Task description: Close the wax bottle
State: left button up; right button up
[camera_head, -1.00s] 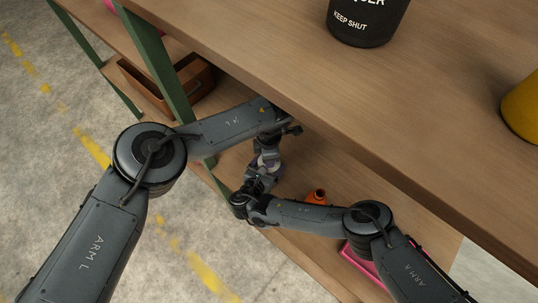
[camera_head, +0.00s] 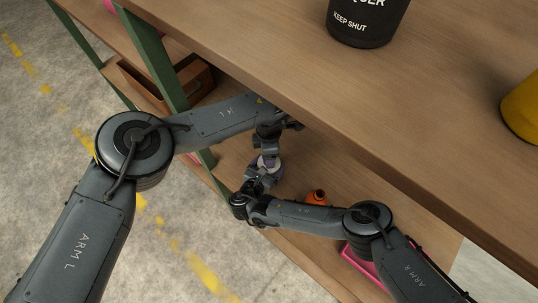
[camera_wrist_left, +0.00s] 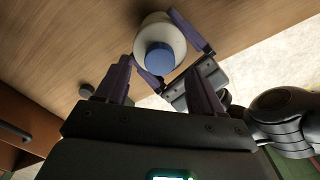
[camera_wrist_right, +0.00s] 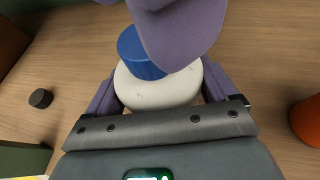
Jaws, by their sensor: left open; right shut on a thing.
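The wax bottle is a white, round bottle (camera_wrist_left: 160,28) with a blue cap (camera_wrist_left: 160,58) on its top. It also shows in the right wrist view (camera_wrist_right: 155,92). My right gripper (camera_wrist_left: 172,52) is shut on the white body, one purple finger on each side. My left gripper (camera_wrist_left: 157,88) is open, its purple fingers apart and empty, facing the blue cap. In the right wrist view a left finger (camera_wrist_right: 180,30) hides part of the cap (camera_wrist_right: 138,52). Whether the cap sits fully down cannot be told. In the head view my arms mostly hide the bottle.
A small dark disc (camera_wrist_right: 40,98) lies on the lower shelf. An orange bottle (camera_head: 316,197) and a pink tray (camera_head: 362,264) stand there too. A brown box (camera_head: 195,80) is at the left. The upper shelf (camera_head: 300,60) overhangs the work and carries a black container (camera_head: 368,20).

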pick_arm(q)
notch_tip(320, 180, up, 9)
jog(key=shift+f, duration=0.15)
dwell(0.4)
pick_arm(e)
jog(key=o, duration=1.9)
jog(key=shift+c, duration=0.2)
jog(key=shift+s, duration=0.1)
pick_arm(q)
jog(key=shift+r+p, duration=0.7)
jog(key=shift+p, duration=0.05)
pick_arm(e)
jog(key=v, duration=1)
jog(key=shift+s+a, duration=0.15)
jog(key=shift+s, duration=0.1)
jog(key=shift+r, duration=0.1)
